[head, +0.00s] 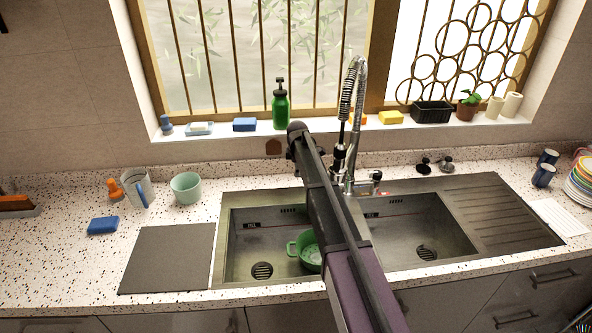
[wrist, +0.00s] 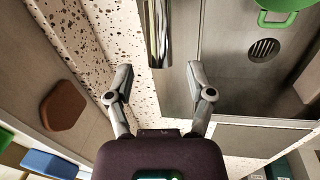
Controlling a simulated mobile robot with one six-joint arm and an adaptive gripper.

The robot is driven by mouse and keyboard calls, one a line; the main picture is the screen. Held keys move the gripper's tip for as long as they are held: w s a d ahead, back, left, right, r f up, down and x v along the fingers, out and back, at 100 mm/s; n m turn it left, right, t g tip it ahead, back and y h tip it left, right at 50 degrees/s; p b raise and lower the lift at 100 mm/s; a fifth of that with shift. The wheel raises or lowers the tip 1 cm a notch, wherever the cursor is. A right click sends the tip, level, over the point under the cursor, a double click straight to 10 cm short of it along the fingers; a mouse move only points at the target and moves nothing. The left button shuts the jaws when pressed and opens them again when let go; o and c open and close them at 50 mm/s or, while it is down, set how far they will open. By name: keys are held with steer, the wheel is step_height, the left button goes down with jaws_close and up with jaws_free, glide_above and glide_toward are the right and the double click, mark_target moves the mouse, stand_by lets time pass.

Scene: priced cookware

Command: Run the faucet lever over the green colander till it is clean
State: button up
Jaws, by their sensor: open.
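The green colander (head: 304,241) sits in the left sink basin, partly hidden behind my arm. A pale patch shows inside it. Its green rim and handle show at the top right of the wrist view (wrist: 280,18). The chrome faucet (head: 361,95) with a spring hose stands behind the sink. My gripper (wrist: 160,72) is open and empty. A chrome faucet part (wrist: 158,35) lies ahead between its fingers, apart from them. My arm hides most of the gripper in the head view.
The right basin (head: 428,235) looks empty. A dark board (head: 168,258), blue sponge (head: 103,225), jug (head: 137,188) and mint bowl (head: 186,188) are on the left counter. A green soap bottle (head: 280,109) and several small items line the windowsill.

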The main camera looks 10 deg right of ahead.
steer(key=shift+w+f+b, duration=0.15)
steer(key=shift+f+b, duration=0.5)
steer(key=shift+f, duration=0.15)
steer(key=shift+w+f+b, duration=0.15)
steer(key=shift+f+b, duration=0.45)
steer(key=shift+f, duration=0.2)
steer(key=shift+c, duration=0.2)
jaws_close()
